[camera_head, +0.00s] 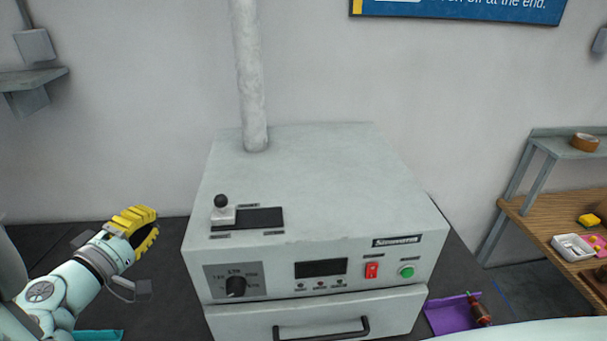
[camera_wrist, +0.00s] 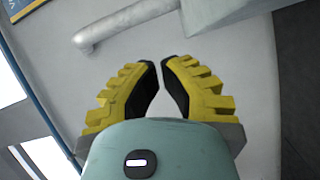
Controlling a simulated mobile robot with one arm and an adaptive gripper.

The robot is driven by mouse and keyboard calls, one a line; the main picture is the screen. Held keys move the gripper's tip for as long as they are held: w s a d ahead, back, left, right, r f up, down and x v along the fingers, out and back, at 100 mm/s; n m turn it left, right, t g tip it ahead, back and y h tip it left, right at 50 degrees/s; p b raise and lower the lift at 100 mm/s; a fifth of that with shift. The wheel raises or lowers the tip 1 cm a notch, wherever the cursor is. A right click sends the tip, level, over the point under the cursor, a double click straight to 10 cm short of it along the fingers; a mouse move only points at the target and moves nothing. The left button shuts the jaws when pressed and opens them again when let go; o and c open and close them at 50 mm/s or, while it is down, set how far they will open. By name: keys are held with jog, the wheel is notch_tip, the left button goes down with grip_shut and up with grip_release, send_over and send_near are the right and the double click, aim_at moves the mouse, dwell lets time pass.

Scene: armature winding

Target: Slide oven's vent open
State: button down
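The grey oven (camera_head: 310,190) stands on the dark bench in the head view. Its vent slider, a white block with a black ball knob (camera_head: 222,206), sits at the left end of a dark slot (camera_head: 262,218) on the oven's top. Small labels around the slot are too small to read. My gripper (camera_head: 152,222) has yellow ribbed fingers and is left of the oven, apart from the slider and touching nothing. In the wrist view, the fingers (camera_wrist: 161,64) have a narrow gap between their tips and hold nothing. The slider is not seen in the wrist view.
A pale pipe (camera_head: 250,80) rises from the oven's back left. The front has a dial (camera_head: 236,286), a red switch (camera_head: 371,270), a green button (camera_head: 407,271) and a drawer handle (camera_head: 322,330). A purple tray (camera_head: 447,317) lies to the right. Space above the oven top is clear.

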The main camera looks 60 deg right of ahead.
aim_at(222, 208)
jog(key=p+x, duration=0.6)
jog(key=x, duration=0.4)
jog(key=shift+s+r, duration=0.15)
jog(key=shift+s+d+p, duration=0.3)
jog(key=shift+s+p, duration=0.25)
jog(key=shift+p, duration=0.1)
jog(key=shift+s+d+p, duration=0.3)
jog(key=shift+s+p, duration=0.25)
jog(key=shift+p, duration=0.05)
jog(key=shift+s+d+f+p, duration=0.35)
jog(key=shift+s+f, duration=0.15)
jog(key=shift+s, duration=0.1)
